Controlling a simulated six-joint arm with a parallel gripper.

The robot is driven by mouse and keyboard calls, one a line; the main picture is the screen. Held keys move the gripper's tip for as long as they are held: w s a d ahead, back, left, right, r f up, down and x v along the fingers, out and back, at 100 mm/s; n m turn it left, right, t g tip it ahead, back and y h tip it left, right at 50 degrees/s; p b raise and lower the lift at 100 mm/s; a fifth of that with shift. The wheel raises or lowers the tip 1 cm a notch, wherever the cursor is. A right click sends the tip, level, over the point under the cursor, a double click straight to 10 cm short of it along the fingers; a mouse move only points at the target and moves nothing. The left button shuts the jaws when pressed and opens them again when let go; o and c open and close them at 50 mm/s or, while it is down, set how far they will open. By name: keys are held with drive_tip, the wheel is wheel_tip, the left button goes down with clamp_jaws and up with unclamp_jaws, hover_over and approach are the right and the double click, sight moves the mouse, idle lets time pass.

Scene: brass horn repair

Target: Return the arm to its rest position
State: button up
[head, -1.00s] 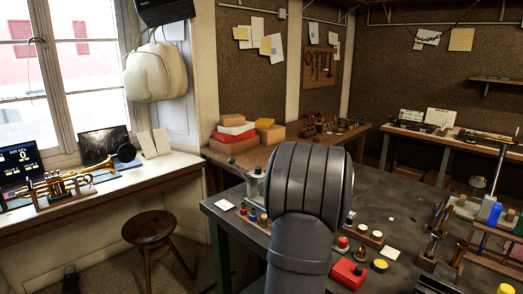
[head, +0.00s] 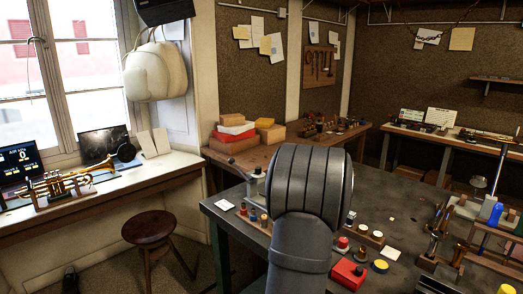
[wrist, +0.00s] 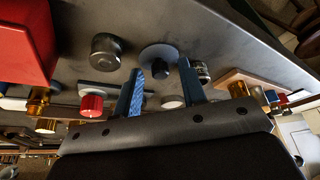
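My arm (head: 308,190) rises in the middle of the head view, a dark grey ribbed joint above a smooth link. It hides my gripper in that view. In the wrist view my gripper (wrist: 161,68) has its two blue fingers apart, with a clear gap between them. Nothing is held. A grey round piece with a dark knob (wrist: 158,53) shows beyond the fingertips; the view does not tell how far away it is.
The dark workbench (head: 400,205) carries a red box (head: 347,274), a yellow-topped pot (head: 380,265) and racks of small parts. A trumpet (head: 62,184) stands on the window bench at left. A wooden stool (head: 148,230) stands on the floor.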

drive_tip(key=v, duration=1.2)
drive_tip(key=x, duration=1.2)
drive_tip(key=shift+w+f, duration=0.15)
wheel_tip(320, 180, up, 4)
drive_tip(key=shift+d+r, duration=0.15)
drive_tip(key=shift+r, duration=0.1)
drive_tip(key=s+d+r, duration=0.7)
drive_tip(key=s+d, duration=0.1)
drive_tip(key=s, duration=0.1)
drive_tip(key=w+d+m+h, duration=0.2)
drive_tip(key=d+m, duration=0.2)
drive_tip(key=d, duration=0.9)
drive_tip(key=f, duration=0.6)
drive_tip(key=d+f, duration=0.1)
drive_tip(key=f, duration=0.2)
drive_tip(key=shift+v, duration=1.3)
